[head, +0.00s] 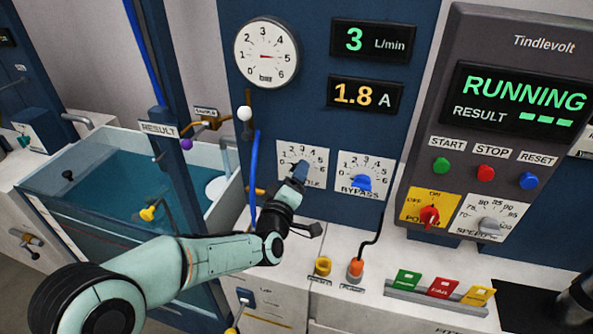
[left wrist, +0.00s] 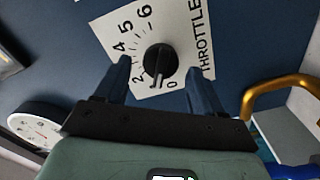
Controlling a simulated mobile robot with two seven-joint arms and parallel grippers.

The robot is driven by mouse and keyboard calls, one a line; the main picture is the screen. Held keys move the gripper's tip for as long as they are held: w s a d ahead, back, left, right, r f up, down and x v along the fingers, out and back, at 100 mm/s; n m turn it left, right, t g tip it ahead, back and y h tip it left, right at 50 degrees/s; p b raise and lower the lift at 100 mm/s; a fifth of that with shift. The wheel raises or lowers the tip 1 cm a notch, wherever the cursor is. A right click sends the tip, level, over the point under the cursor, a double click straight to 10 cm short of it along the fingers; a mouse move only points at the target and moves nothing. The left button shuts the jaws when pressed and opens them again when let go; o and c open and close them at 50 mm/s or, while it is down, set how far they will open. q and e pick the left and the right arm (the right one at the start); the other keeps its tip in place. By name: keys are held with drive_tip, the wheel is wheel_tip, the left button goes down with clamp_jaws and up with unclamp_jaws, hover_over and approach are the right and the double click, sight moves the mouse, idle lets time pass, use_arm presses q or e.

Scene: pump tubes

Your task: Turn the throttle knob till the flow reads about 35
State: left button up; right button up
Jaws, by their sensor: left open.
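The throttle knob (left wrist: 160,59) is black and round on a white THROTTLE plate (left wrist: 128,26). Its pale pointer mark is at the low end of the scale, near 0. My left gripper (left wrist: 159,70) is open, with one blue finger on each side of the knob and gaps visible. In the head view my left gripper (head: 280,182) is in front of the throttle plate (head: 306,153) and hides the knob. The flow display (head: 368,40) reads 3 L/min in green. My right gripper is not in view.
The blue BYPASS knob (head: 361,184) is just right of the throttle. A blue hose (head: 254,170) hangs close to its left. The current display (head: 366,95) reads 1.8 A. The controller screen (head: 521,101) says RUNNING. A water tank (head: 40,183) stands at left.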

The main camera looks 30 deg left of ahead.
use_arm(q)
drive_tip(key=shift+x, duration=1.2)
drive_tip(key=c, duration=1)
